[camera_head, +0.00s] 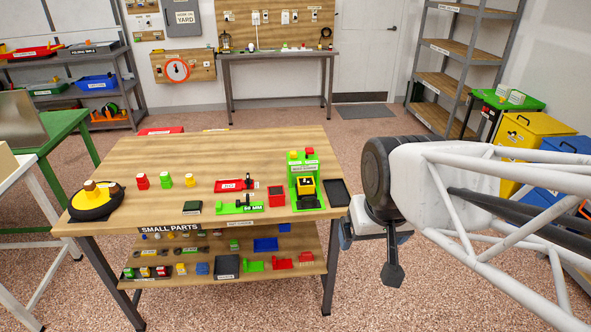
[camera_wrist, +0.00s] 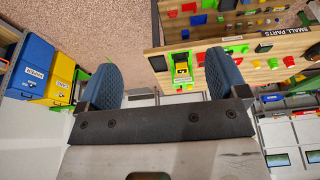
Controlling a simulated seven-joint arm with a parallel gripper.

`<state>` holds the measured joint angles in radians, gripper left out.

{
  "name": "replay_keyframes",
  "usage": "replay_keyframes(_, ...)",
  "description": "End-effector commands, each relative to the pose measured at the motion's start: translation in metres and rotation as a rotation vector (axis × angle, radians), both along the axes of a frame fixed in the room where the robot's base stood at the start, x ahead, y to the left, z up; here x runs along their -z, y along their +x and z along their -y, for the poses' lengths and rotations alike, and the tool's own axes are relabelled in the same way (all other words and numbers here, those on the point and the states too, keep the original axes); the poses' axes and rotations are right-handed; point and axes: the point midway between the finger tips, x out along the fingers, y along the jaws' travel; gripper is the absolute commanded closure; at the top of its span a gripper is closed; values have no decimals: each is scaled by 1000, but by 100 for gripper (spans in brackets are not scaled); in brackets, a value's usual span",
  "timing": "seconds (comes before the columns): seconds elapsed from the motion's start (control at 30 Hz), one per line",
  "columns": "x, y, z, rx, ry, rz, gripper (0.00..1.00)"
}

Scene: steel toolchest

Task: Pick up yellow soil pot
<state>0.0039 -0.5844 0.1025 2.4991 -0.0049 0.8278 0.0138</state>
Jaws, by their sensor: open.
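Two yellow things could be the yellow soil pot, and I cannot tell which in the head view. One is a small yellow piece (camera_head: 190,180) standing at the right end of a short row on the wooden table (camera_head: 140,150). The other is a yellow and brown object (camera_head: 104,193) in a round black dish (camera_head: 93,211) at the table's left end. My gripper (camera_wrist: 163,75) is open and empty in the wrist view, its two blue pads wide apart. In the head view, it hangs off the table's right edge, far from both yellow things.
A red piece (camera_head: 142,181) and a green piece (camera_head: 165,180) stand in the row. A green stand (camera_head: 304,182) with a yellow part and a black tray (camera_head: 336,193) occupy the table's right end. A lower shelf holds several small parts.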

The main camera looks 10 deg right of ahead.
Motion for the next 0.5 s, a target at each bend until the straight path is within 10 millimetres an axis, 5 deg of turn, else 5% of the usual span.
replay_keyframes(0.5,44,159,-10,-16,14,258,8)
